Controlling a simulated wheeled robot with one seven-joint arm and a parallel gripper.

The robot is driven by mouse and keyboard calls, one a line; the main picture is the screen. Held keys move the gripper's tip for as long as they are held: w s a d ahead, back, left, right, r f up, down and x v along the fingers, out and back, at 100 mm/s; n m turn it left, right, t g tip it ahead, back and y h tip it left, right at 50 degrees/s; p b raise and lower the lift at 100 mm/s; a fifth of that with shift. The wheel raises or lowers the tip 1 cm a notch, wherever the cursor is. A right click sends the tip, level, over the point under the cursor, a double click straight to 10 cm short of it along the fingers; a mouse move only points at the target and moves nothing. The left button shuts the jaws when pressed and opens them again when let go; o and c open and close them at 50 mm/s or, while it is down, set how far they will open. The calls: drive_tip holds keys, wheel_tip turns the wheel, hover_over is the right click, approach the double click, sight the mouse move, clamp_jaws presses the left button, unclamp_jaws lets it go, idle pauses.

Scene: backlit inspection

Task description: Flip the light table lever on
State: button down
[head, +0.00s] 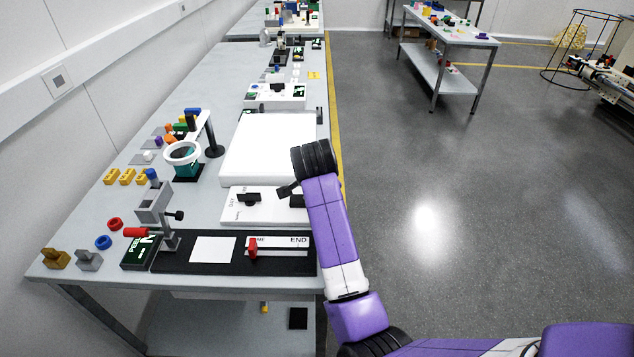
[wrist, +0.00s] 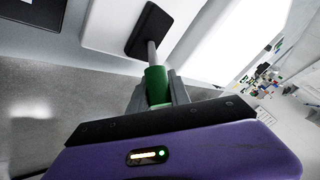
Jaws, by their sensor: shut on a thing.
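The lever shows in the wrist view as a green grip (wrist: 156,78) on a pale metal shaft. The shaft comes out of a black plate (wrist: 148,27) on a white panel. My gripper (wrist: 157,98) is shut on the green grip, with one grey finger on each side. The light table (head: 268,148) is a broad white slab on the bench in the head view, just left of my arm's dark wrist. The lever cannot be made out in the head view, where my arm covers that area. I cannot tell whether the table is lit.
A white panel with black knobs (head: 249,197) lies in front of the light table. A ring magnifier (head: 183,152) stands to its left. A black board with a red slider (head: 252,249) lies near the bench front. Floor to the right is clear up to a second table (head: 447,60).

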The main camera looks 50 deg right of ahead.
drive_tip(key=shift+d, duration=0.1)
drive_tip(key=c, duration=1.2)
unclamp_jaws()
drive_tip(key=v, duration=0.8)
drive_tip(key=shift+s+f, duration=0.1)
